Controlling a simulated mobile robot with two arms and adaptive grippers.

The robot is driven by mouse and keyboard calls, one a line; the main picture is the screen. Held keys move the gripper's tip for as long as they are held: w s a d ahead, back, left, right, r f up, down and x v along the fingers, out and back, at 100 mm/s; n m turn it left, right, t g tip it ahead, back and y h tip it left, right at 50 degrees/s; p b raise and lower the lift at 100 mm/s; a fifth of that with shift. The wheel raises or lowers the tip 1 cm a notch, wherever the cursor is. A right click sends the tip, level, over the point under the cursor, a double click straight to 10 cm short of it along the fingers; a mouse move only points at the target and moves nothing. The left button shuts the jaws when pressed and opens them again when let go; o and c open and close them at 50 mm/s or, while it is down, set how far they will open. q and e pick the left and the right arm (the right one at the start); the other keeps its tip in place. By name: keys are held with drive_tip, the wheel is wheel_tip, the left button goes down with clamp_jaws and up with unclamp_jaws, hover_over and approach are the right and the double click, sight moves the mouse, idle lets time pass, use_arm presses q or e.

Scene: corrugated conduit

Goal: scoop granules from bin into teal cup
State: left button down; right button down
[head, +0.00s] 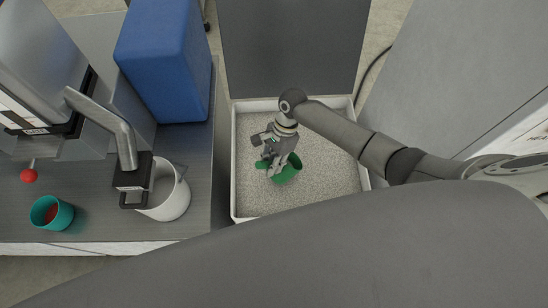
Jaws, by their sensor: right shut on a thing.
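A green scoop-like cup (288,168) is in the white-walled bin (234,185), low over or in the pale granules (330,180). My right gripper (271,158) is shut on the green scoop, with a bit of green also showing at its left side. The gripper covers part of the scoop, so I cannot tell whether it holds granules. The teal cup (66,216) stands upright on the dark counter at the left, with something red inside it. My left gripper is not in view.
A white jug (176,200) stands on the counter under a bent grey spout (105,118) with a black end. A blue block (165,60) stands behind. A red ball (28,175) is near the teal cup. A grey panel (295,45) borders the bin's far side.

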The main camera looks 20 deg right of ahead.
sight(264, 162)
drive_tip(key=a+r+h+p, duration=0.1)
drive_tip(key=p, duration=0.2)
drive_tip(key=a+r+h+p, duration=0.1)
drive_tip(key=h+p, duration=0.1)
drive_tip(key=p, duration=0.1)
drive_tip(key=shift+s+a+r+t, duration=0.1)
drive_tip(key=shift+s+r+t, duration=0.05)
drive_tip(key=shift+t, duration=0.15)
drive_tip(key=shift+a+r+h+p, duration=0.15)
drive_tip(key=shift+h+p, duration=0.2)
drive_tip(key=shift+h, duration=0.25)
drive_tip(key=shift+r+t+h, duration=0.25)
drive_tip(key=shift+t+h, duration=0.05)
drive_tip(key=shift+h, duration=0.6)
drive_tip(key=shift+r+m+h, duration=0.3)
drive_tip(key=shift+r+h, duration=0.3)
drive_tip(key=shift+h, duration=0.3)
